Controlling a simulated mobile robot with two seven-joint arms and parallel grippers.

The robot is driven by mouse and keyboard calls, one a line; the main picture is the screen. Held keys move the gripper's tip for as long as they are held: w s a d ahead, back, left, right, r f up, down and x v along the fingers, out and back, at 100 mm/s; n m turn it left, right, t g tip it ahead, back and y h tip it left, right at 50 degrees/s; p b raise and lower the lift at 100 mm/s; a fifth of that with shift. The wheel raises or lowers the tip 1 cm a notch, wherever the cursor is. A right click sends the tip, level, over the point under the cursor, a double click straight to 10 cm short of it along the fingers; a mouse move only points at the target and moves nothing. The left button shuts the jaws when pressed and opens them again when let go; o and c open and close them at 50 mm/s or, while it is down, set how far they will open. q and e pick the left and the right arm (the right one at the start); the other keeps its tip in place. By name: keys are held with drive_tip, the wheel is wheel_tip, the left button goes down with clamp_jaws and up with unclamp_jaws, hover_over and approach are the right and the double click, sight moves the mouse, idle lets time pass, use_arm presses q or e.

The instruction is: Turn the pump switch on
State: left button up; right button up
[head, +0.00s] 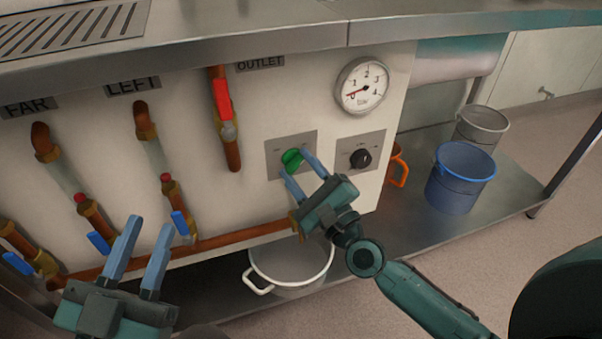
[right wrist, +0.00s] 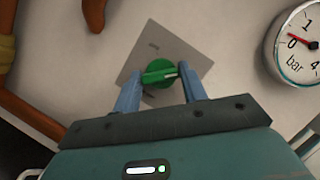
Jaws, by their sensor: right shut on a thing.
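The pump switch is a green rotary knob (head: 291,159) on a grey square plate (head: 276,172) on the white panel. It also shows in the right wrist view (right wrist: 158,73), with a pale pointer mark toward its right side. Labels on the plate are too small to read. My right gripper (head: 302,167) has its blue fingers on either side of the green knob and is shut on it; it also shows in the right wrist view (right wrist: 160,92). My left gripper (head: 152,226) is open and empty in front of the lower left pipes.
A black knob (head: 360,158) on its own plate is right of the green one. A pressure gauge (head: 362,86) reads near 0. Copper pipes with a red-handled outlet valve (head: 222,99) and blue handles are left. A white pot (head: 290,264) and blue bucket (head: 460,178) stand below.

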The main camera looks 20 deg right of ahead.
use_arm(q)
drive_tip(key=shift+r, duration=0.1)
idle(0.3)
use_arm(e)
drive_tip(key=o, duration=1)
use_arm(q)
drive_tip(key=shift+r+m+h, duration=0.2)
drive_tip(key=shift+m+h, duration=0.1)
use_arm(e)
drive_tip(key=v, duration=0.7)
drive_tip(key=shift+s, duration=0.25)
use_arm(q)
drive_tip(key=shift+r, duration=0.1)
use_arm(e)
drive_tip(key=shift+r, duration=0.1)
